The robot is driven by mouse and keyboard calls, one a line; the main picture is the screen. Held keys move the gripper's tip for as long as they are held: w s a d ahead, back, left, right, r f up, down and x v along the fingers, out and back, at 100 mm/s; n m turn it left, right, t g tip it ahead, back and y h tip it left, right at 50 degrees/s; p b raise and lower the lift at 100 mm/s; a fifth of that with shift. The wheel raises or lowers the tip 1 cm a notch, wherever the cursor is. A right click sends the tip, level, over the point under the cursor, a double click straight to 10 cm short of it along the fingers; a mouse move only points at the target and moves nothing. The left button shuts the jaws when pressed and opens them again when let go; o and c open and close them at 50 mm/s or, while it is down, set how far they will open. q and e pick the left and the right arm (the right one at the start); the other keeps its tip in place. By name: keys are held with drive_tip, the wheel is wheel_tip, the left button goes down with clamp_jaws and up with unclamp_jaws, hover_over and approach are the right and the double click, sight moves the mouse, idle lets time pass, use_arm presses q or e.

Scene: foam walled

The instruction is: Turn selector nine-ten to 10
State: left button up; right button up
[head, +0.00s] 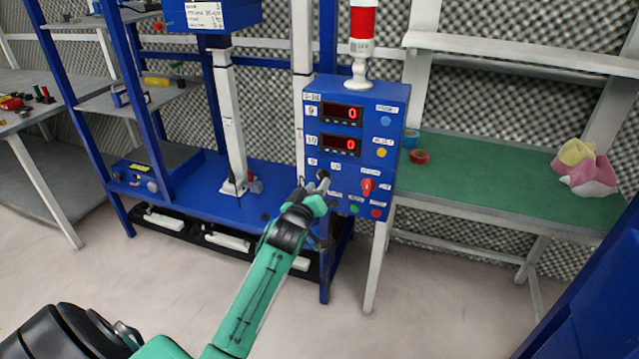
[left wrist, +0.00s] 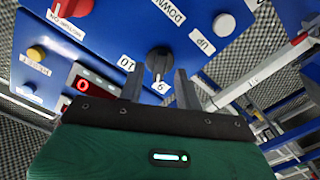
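The selector nine-ten is a black knob (left wrist: 158,60) on the blue control box (head: 392,120). In the left wrist view, which shows the panel upside down, it lies between a "10" label (left wrist: 127,64) and a "9" label (left wrist: 162,87). Its pale mark appears to be on the "9" side. My left gripper (left wrist: 159,72) is open, with its two dark fingers apart on either side of the knob; I cannot tell whether they touch it. In the head view my left gripper (head: 322,183) covers most of the knob. My right gripper is not in view.
A red switch (head: 368,187) and several buttons sit close by on the panel. Two red displays (head: 340,114) read 0 above. A green bench (head: 480,180) stands right; open floor lies in front.

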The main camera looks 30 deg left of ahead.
sight(322, 179)
use_arm(q)
drive_tip(key=shift+x, duration=1.25)
drive_tip(key=shift+c, duration=0.4)
clamp_jaws()
drive_tip(key=m+p, duration=0.2)
drive_tip(key=m, duration=0.1)
drive_tip(key=shift+r+p, duration=0.15)
drive_tip(key=shift+p, duration=0.25)
drive_tip(key=m+p, duration=0.3)
drive_tip(key=m, duration=0.3)
drive_tip(key=shift+m+p, duration=0.35)
drive_tip(key=shift+m, duration=1.15)
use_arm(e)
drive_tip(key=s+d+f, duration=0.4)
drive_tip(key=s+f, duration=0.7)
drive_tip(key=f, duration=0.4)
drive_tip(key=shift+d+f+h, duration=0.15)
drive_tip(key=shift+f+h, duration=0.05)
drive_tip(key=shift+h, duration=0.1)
